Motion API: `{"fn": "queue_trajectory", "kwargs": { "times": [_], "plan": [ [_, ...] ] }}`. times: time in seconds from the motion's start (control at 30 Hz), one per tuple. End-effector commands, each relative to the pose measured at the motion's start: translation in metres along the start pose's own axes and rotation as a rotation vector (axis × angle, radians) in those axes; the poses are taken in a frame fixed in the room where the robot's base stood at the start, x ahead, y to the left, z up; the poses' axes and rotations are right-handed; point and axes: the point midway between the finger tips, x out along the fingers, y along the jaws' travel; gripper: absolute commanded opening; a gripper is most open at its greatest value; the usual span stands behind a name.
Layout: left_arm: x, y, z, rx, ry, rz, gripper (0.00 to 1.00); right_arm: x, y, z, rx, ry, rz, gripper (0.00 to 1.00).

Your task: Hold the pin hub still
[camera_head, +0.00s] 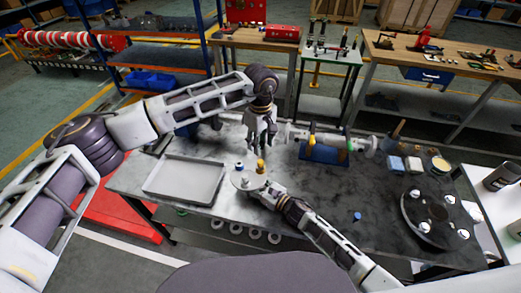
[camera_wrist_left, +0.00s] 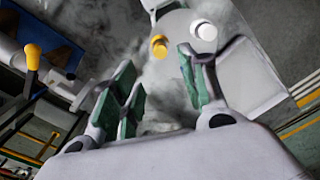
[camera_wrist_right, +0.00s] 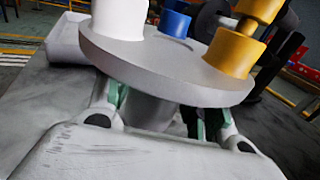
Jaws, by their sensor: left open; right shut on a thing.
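The pin hub (camera_head: 248,183) is a pale grey disc near the front middle of the workbench. It carries a white pin (camera_wrist_right: 121,18), a blue pin (camera_wrist_right: 174,24) and a yellow pin (camera_wrist_right: 232,50), with another yellow piece above the yellow one. My right gripper (camera_head: 261,196) is shut on the hub; in the right wrist view its green-padded fingers (camera_wrist_right: 155,108) flank the round boss under the disc. My left gripper (camera_head: 259,143) is open and empty, pointing down above and behind the hub. In the left wrist view the hub (camera_wrist_left: 180,24) lies beyond the open fingers (camera_wrist_left: 163,95).
A grey tray (camera_head: 187,180) lies left of the hub. A shaft assembly on a blue support (camera_head: 322,153) is behind on the right. A black round plate (camera_head: 437,212) with silver cups and a small blue part (camera_head: 357,216) sit to the right. The bench between is mostly clear.

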Motion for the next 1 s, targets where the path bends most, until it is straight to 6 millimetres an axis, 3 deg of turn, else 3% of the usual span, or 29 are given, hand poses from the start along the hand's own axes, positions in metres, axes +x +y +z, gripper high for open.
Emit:
{"fn": "queue_trajectory", "kwargs": {
  "times": [0.3, 1.0],
  "plan": [
    [-0.024, 0.000, 0.000, -0.001, 0.000, 0.001, 0.43, 0.000, 0.000, 0.001, 0.000, -0.001, 0.000, 0.00],
    [-0.025, 0.000, 0.000, -0.001, -0.001, 0.001, 0.43, 0.000, 0.000, 0.001, 0.000, -0.001, 0.000, 0.00]
  ]
}}
